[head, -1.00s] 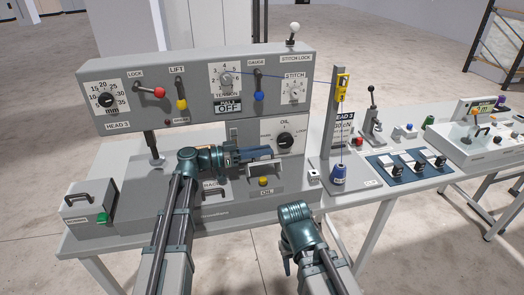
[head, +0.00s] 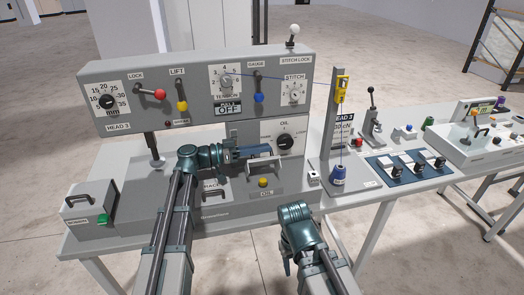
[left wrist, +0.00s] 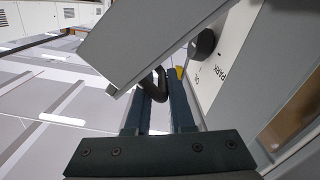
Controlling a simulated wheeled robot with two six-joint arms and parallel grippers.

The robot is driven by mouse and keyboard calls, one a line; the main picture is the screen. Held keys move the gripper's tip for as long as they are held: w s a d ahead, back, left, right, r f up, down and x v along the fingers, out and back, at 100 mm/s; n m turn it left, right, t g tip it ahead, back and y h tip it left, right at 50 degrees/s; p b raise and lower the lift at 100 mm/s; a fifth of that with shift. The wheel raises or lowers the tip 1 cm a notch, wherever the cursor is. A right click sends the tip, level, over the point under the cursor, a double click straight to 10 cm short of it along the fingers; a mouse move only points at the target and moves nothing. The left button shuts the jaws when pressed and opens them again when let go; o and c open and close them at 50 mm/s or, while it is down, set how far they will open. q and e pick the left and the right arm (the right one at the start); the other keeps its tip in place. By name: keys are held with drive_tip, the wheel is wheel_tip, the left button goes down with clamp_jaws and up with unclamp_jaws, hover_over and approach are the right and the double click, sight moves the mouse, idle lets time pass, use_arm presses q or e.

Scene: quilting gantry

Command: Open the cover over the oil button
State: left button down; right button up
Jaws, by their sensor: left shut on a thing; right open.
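The grey oil cover (head: 263,168) stands tilted up from the sloped panel, in front of the lower part of the oil dial plate. The yellow oil button (head: 263,182) shows below it, above the OIL label. My left gripper (head: 268,152) is at the cover and shut on its dark handle (left wrist: 160,84). In the left wrist view the cover (left wrist: 150,42) is a large slanted grey plate beside the fingers, and a bit of yellow (left wrist: 180,72) shows past the handle. My right gripper (head: 287,262) is low in front of the bench, apart from everything; its fingers are mostly hidden.
The oil dial (head: 285,142) is close behind the cover. Another handled cover (head: 214,192) lies to the left of the oil button. The upper control panel (head: 195,92) overhangs above my left gripper. A thread stand with a blue cone (head: 338,175) stands to the right.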

use_arm(q)
drive_tip(key=shift+w+a, duration=0.25)
drive_tip(key=shift+w, duration=0.4)
drive_tip(key=c, duration=0.9)
unclamp_jaws()
drive_tip(key=shift+f, duration=0.1)
drive_tip(key=shift+a, duration=0.1)
drive_tip(key=shift+s+a, duration=0.2)
drive_tip(key=shift+a, duration=0.15)
drive_tip(key=v, duration=1.3)
